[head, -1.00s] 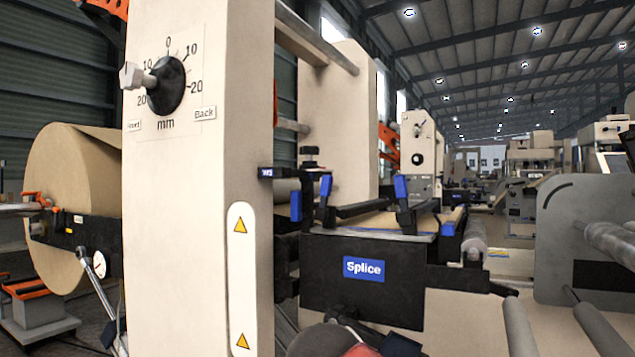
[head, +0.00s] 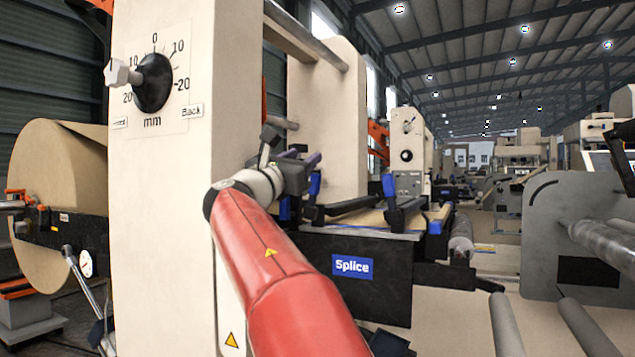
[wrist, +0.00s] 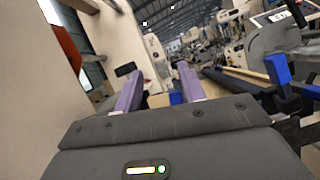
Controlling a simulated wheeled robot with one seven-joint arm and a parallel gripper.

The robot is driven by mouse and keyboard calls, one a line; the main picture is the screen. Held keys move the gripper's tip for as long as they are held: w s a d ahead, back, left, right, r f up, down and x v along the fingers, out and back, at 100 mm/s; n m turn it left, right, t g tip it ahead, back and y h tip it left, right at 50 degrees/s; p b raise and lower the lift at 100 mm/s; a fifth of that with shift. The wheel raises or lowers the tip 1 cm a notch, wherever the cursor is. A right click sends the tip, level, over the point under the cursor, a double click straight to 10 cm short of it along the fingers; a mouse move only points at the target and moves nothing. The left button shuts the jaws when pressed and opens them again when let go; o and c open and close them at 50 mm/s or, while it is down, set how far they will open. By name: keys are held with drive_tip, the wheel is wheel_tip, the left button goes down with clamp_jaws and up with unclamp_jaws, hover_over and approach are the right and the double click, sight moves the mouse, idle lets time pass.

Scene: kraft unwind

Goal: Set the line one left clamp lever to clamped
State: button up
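The left clamp lever (head: 314,185) is an upright blue handle at the near left end of a black clamp bar (head: 350,206), above the black Splice table (head: 345,290). The similar right clamp lever (head: 388,186) stands to its right. My gripper (head: 316,158) is above and slightly left of the left lever and partly overlaps its top in the head view. In the wrist view, its two purple fingers (wrist: 160,90) stand apart with nothing held. A blue handle (wrist: 278,69) shows right of the fingers there; I cannot tell which lever it is. Contact is not visible.
A cream machine column (head: 205,110) with a dial (head: 153,83) stands close on the left. A second cream column (head: 328,125) rises behind my gripper. Grey rollers (head: 500,325) lie at front right. A large paper roll (head: 55,180) is at far left.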

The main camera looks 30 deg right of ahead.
sight(318, 180)
wheel_tip(318, 180, down, 7)
drive_tip(key=b, duration=0.2)
drive_tip(key=p+x, duration=0.2)
drive_tip(key=x, duration=0.5)
drive_tip(key=shift+w+d+p, duration=0.15)
drive_tip(key=shift+d+p, duration=0.05)
drive_tip(key=shift+p, duration=0.1)
clamp_jaws()
